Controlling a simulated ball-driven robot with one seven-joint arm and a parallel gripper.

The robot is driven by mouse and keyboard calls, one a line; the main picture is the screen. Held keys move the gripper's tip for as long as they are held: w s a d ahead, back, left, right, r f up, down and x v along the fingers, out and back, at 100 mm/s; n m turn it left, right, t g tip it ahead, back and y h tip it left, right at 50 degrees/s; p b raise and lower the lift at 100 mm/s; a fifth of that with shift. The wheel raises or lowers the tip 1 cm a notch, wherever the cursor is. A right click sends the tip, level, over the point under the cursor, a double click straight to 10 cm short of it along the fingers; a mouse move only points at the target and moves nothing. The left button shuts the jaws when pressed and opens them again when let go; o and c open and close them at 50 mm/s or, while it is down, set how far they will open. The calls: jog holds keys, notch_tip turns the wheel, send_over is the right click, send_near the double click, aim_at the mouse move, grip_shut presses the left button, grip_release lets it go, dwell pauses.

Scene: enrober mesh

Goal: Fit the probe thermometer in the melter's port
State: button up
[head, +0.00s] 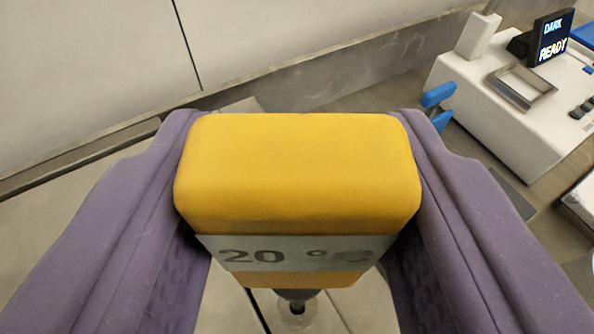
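A yellow block-shaped probe thermometer (300,165) fills the middle of the head view. Its grey band reads "20 °C". My gripper (300,200) has its two purple fingers against the left and right sides of the thermometer and is shut on it. Below the yellow body a dark collar and a pale round part (295,308) show; I cannot tell whether the pale part belongs to the probe or to something under it. At the upper right stands a white machine (455,72) with a dark display (552,38) reading "DARK READY". I cannot make out a port on it.
The white machine carries a square metal frame (521,86) and dark knobs. A blue lever (438,95) sticks out at its left side. A pale wall (90,70) and a grey ledge (340,75) run behind. The surface at the left looks clear.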

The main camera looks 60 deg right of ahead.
aim_at(296, 296)
jog(key=shift+f+b, duration=4.65)
jog(key=shift+f, duration=1.2)
jog(key=o, duration=1.2)
jog(key=shift+r, duration=0.1)
jog(key=shift+c, duration=0.2)
jog(key=p+v, duration=0.2)
jog(key=v, duration=0.4)
jog(key=shift+s+a+r, duration=0.15)
jog(key=shift+a+r, duration=0.1)
jog(key=shift+s+a+p, duration=0.3)
jog(key=shift+s+a, duration=0.05)
jog(key=shift+a, duration=0.1)
